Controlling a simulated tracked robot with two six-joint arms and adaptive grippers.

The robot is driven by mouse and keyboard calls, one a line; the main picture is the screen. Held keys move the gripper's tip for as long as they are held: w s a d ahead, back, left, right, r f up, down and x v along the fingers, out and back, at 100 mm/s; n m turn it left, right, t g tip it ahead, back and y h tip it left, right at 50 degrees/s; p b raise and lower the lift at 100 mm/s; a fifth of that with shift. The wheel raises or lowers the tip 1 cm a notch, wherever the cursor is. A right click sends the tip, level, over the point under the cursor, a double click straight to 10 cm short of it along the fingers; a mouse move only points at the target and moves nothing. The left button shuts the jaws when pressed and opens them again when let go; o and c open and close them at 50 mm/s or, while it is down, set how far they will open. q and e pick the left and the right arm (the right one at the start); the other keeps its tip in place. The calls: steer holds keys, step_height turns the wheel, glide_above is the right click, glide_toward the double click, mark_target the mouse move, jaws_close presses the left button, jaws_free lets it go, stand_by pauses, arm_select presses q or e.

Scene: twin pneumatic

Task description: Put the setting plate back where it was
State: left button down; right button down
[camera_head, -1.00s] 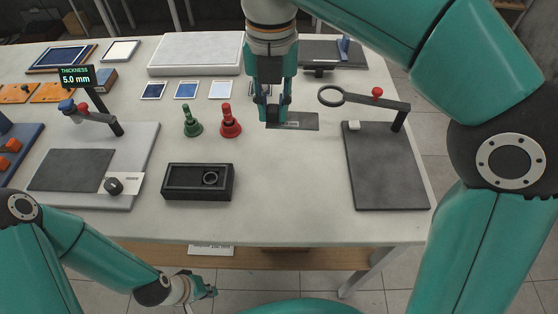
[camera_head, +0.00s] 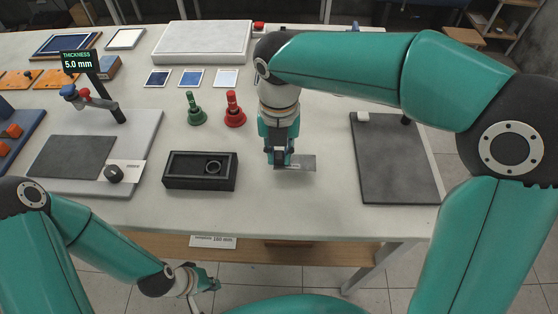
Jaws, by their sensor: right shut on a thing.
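The setting plate seems to be the small grey metal plate (camera_head: 307,162) at the middle right of the table. My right gripper (camera_head: 279,163) points down over its left part and is shut on it. The fingers cover that part, and I cannot tell whether the plate is touching the table or just above it. My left gripper (camera_head: 207,283) is low at the front, below the table edge and away from the plate; its finger opening is too small to tell.
A black block with a ring (camera_head: 186,172) stands left of the plate, with green (camera_head: 194,113) and red (camera_head: 235,113) stamp-like pieces behind. A dark mat (camera_head: 398,170) lies to the right. A thickness gauge (camera_head: 81,65) reads 5.0 mm at left. Table in front of the plate is clear.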

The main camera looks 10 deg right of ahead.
mark_target(279, 154)
steer(key=shift+f, duration=1.65)
steer(key=shift+f, duration=0.1)
steer(key=c, duration=1.1)
jaws_free()
steer(key=shift+o, duration=0.2)
step_height(279, 154, up, 12)
steer(key=shift+r+p, duration=0.15)
steer(key=shift+p, duration=0.4)
